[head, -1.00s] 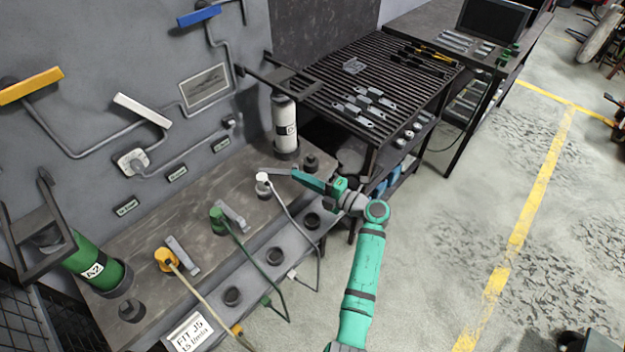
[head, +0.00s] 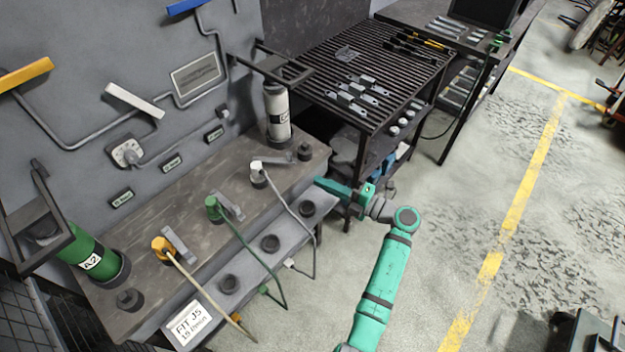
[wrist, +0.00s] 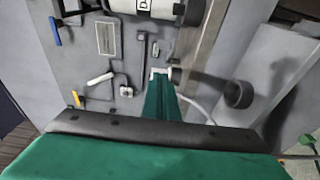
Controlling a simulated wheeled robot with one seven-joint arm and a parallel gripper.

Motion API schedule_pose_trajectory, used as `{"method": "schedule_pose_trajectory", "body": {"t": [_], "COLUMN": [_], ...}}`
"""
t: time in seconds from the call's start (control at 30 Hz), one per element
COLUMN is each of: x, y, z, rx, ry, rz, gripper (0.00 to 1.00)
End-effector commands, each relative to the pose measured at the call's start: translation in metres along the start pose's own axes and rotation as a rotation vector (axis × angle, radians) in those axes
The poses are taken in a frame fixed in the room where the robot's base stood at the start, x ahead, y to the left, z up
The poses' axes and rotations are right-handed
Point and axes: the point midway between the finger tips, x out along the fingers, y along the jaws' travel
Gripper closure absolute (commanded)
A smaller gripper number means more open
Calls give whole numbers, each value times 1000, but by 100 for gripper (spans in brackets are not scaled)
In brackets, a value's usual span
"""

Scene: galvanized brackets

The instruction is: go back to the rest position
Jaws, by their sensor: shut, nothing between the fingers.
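My gripper (head: 318,182) is at the end of my teal arm in the head view, at the right end of the bench, by the front edge. Its green fingers are shut with nothing held. In the wrist view my gripper (wrist: 160,78) points toward the grey panel, and the white plug shows just past its tips. In the head view the white plug (head: 257,168) stands on the bench to the left of my gripper, apart from it.
The bench (head: 215,240) also carries a green plug (head: 212,205), an orange plug (head: 161,245), a green cylinder (head: 98,262) and a white cylinder (head: 277,112). A slatted table (head: 330,85) with metal brackets stands behind my gripper. Open floor (head: 450,240) lies to the right.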

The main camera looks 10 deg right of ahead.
Motion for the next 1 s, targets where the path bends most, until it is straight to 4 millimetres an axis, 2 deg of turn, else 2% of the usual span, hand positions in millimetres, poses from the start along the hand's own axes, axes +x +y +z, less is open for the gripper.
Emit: {"method": "schedule_pose_trajectory", "body": {"t": [0.17,0.67,0.77,0.83,1.0], "x": [-6,-3,3,11,26], "y": [0,0,-2,-3,0], "z": [2,-1,-12,-28,-82], "rx": [0,2,14,31,105], "ry": [-3,-1,-7,-16,-63], "rz": [1,5,37,81,238], "gripper": [100,100,100,100,100]}}
